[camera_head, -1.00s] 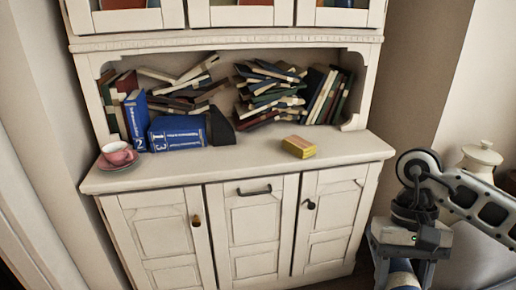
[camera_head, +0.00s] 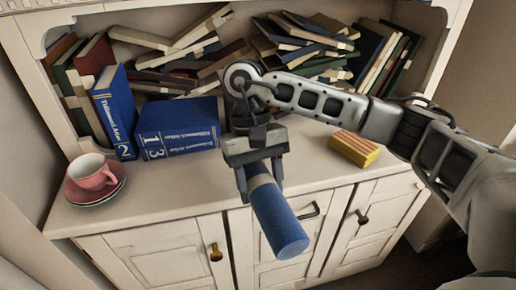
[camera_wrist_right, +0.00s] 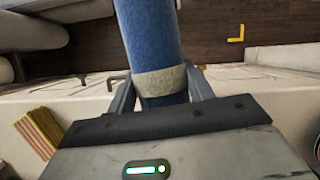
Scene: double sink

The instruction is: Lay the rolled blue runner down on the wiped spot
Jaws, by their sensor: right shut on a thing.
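The rolled blue runner (camera_head: 279,222) has a pale band around it. My right gripper (camera_head: 260,182) is shut on it near the band and holds it in front of the cabinet's counter edge, tilted with its free end toward me. In the right wrist view the runner (camera_wrist_right: 148,35) lies between the two fingers of the gripper (camera_wrist_right: 158,88). The cream counter top (camera_head: 180,186) lies behind and below it. I cannot make out a distinct wiped spot on it. My left gripper is out of view.
A pink cup (camera_head: 91,171) on a saucer stands at the counter's left. Blue atlas volumes (camera_head: 180,131) stand behind, with piled books (camera_head: 305,42) further back. A yellow sponge-like block (camera_head: 354,148) lies right of the gripper. Bare counter shows in front of the atlases.

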